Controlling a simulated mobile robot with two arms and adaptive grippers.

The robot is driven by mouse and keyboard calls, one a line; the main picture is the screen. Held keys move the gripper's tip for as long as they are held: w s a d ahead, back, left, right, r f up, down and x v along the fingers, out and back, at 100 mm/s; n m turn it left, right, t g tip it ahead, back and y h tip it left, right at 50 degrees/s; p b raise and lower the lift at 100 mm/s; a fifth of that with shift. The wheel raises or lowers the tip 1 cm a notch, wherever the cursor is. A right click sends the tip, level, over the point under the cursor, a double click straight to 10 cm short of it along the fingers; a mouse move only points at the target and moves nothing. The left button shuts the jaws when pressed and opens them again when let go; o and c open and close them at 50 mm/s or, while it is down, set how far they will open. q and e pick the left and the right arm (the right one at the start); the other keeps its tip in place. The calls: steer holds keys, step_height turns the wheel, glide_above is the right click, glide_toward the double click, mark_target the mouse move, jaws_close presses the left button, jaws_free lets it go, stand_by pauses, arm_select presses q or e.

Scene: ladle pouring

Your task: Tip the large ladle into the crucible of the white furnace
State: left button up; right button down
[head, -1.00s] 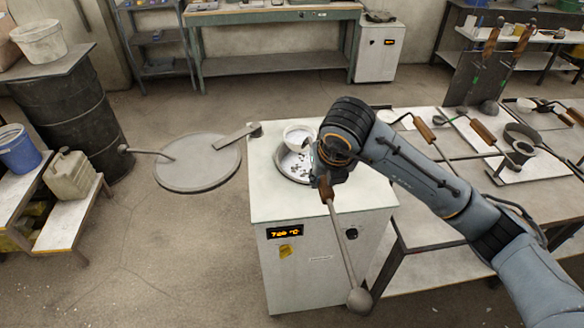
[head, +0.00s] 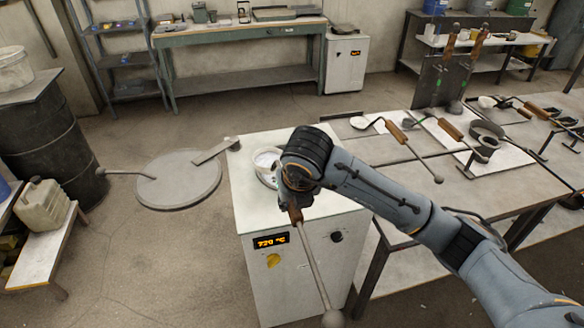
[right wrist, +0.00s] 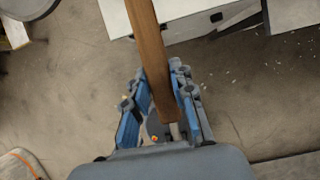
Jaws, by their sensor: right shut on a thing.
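The white furnace (head: 300,262) stands in the middle of the head view, with a lit orange display on its front. Its round crucible opening (head: 261,178) is in the top, partly hidden by my right arm. The pale bowl of the large ladle (head: 267,158) shows at the opening; its exact tilt and contents are unclear. My right gripper (head: 292,207) is shut on the ladle's brown wooden handle, and the rod with a ball end hangs past the furnace front. The handle (right wrist: 150,50) also runs between the blue fingers (right wrist: 162,108) in the right wrist view. My left gripper is not visible.
A table (head: 440,180) with several other ladles stands right of the furnace. A dark drum (head: 45,150) and a low bench with a canister (head: 42,204) are at far left.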

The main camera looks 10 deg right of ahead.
steer(key=shift+w+d+f+b, duration=0.15)
steer(key=shift+d+f+b, duration=0.15)
steer(key=shift+f, duration=0.2)
steer(key=shift+d+f+b, duration=0.25)
steer(key=shift+f+b, duration=0.2)
steer(key=shift+f, duration=0.4)
steer(key=shift+d+f+b, duration=0.2)
steer(key=shift+f+b, duration=0.25)
steer(key=shift+f, duration=0.4)
steer(key=d+f+m+y+b, duration=0.1)
steer(key=d+f+y+b, duration=0.1)
steer(key=d+y+b, duration=0.4)
steer(key=shift+d+f, duration=0.15)
steer(key=shift+d, duration=0.35)
